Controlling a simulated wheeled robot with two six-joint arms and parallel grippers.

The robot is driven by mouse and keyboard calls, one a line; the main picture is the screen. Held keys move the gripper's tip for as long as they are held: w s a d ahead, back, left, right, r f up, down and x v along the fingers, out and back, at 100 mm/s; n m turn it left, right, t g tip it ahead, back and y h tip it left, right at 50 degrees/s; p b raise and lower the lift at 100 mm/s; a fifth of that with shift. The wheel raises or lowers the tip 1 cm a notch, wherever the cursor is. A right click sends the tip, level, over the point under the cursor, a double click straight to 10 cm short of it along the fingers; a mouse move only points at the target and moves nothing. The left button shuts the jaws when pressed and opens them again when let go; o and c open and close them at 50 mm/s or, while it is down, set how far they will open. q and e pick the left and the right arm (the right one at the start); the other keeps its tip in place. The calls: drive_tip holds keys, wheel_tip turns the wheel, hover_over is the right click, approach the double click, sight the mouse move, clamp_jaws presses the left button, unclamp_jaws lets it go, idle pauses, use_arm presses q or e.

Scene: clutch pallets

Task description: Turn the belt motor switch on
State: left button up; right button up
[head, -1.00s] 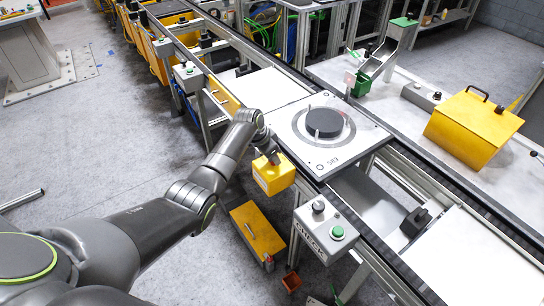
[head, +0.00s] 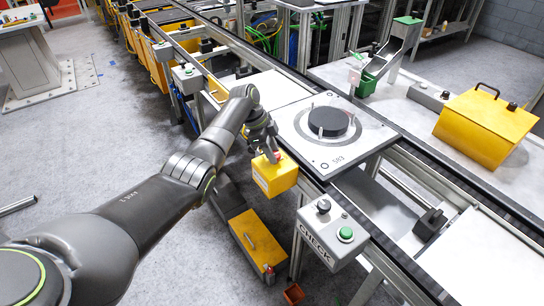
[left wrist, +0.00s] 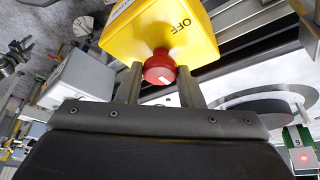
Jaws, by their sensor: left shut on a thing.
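A yellow switch box (head: 276,177) is mounted at the near side of the conveyor, below the round plate station. In the left wrist view the yellow box (left wrist: 130,35) bears the word OFF, and a red knob (left wrist: 160,68) with a white mark sticks out of it. My left gripper (head: 271,152) is at the top of the box, and in the wrist view its two fingers (left wrist: 160,85) are shut on the red knob, one on each side. I cannot tell the knob's exact setting. My right gripper is not in view.
The plate station (head: 330,140) with a black disc stands just right of the box. A grey CHECK box (head: 330,232) with a green button is nearer. A yellow floor-level box (head: 257,243) lies below.

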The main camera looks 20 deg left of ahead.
use_arm(q)
drive_tip(key=shift+m, duration=0.3)
drive_tip(key=o, duration=1)
drive_tip(key=shift+c, duration=0.2)
drive_tip(key=w+b+v, duration=0.1)
drive_tip(key=b+v, duration=0.3)
drive_tip(key=v, duration=1.3)
drive_tip(key=shift+s+r, duration=0.2)
drive_tip(key=shift+r, duration=0.1)
